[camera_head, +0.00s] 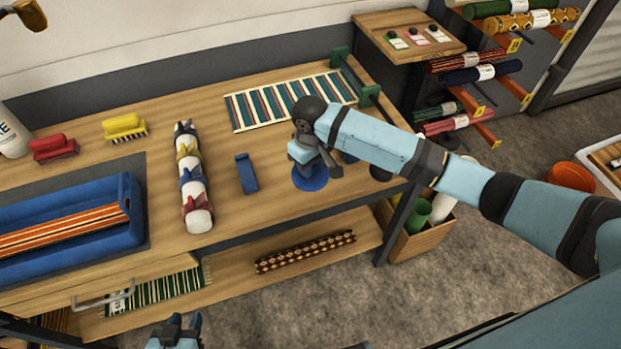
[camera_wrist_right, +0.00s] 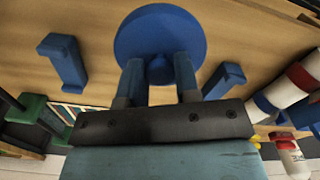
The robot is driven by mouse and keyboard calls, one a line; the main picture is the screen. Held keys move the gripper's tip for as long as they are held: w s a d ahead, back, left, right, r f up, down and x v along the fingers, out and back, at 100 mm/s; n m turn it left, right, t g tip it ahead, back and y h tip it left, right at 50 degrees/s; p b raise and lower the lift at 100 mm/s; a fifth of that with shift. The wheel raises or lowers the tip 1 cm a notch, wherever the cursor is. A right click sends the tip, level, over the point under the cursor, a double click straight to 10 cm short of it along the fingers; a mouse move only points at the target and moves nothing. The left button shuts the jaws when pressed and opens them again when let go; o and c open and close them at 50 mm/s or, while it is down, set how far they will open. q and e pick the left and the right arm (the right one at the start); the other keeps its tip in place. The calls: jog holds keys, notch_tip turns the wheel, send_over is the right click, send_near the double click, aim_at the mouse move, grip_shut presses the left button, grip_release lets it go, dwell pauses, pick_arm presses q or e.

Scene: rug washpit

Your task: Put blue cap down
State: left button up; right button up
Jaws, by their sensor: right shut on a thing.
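The blue cap (camera_head: 312,180) is a round blue disc with a small knob, below my right gripper at the front right of the workbench. In the right wrist view the disc (camera_wrist_right: 160,30) fills the top middle, and my right gripper (camera_wrist_right: 159,82) has its two fingers closed around the knob. In the head view my right gripper (camera_head: 312,160) hides part of the cap. I cannot tell whether the disc touches the bench top or hangs just above it. My left gripper (camera_head: 183,325) is low in front of the bench, empty, with its fingers apart.
A blue block (camera_head: 246,173) lies left of the cap. Further left are a white roll with coloured clips (camera_head: 191,180), a blue tray (camera_head: 130,235), and red (camera_head: 53,148) and yellow brushes (camera_head: 124,128). A striped rug (camera_head: 285,100) lies behind. The bench's front edge is close.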

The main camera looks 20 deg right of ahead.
aim_at(310, 181)
jog(key=shift+f, duration=3.15)
jog(key=shift+f, duration=0.1)
jog(key=o, duration=0.9)
